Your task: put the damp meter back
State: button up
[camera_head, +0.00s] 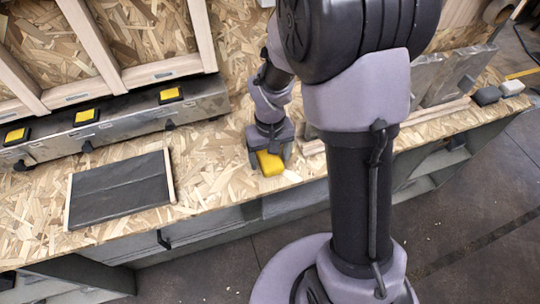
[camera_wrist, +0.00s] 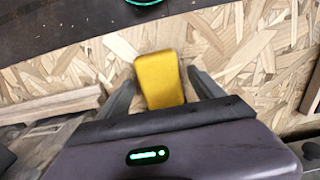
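A yellow block (camera_head: 270,163), which looks like the damp meter, is on the chipboard worktop near its front edge. My gripper (camera_head: 269,158) is low over it, pointing down, with a finger on either side. In the wrist view the yellow block (camera_wrist: 160,80) lies between the two fingertips (camera_wrist: 162,82). Narrow strips of chipboard show between the block and the fingers, so the gripper looks open and not closed on it. The near end of the block is partly hidden by the gripper body. No markings on it can be read.
A grey metal rail (camera_head: 130,122) at the back left carries several yellow pieces (camera_head: 171,94) in black holders. A dark mat (camera_head: 120,188) with wooden edges lies left on the worktop. Grey panels (camera_head: 440,78), wooden strips and small blocks (camera_head: 487,95) lie to the right.

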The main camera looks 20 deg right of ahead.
notch_tip(320, 180, up, 20)
jog(key=s+a+m+t+p, duration=0.1)
jog(key=s+t+p, duration=0.15)
jog(key=p, duration=0.35)
jog(key=s+a+r+m+t+y, duration=0.2)
jog(key=s+r, duration=0.6)
jog(key=s, duration=0.4)
jog(key=shift+s+a+r+m+t, duration=0.3)
jog(key=shift+s+a+m+t, duration=0.05)
jog(key=shift+a+m+t, duration=0.35)
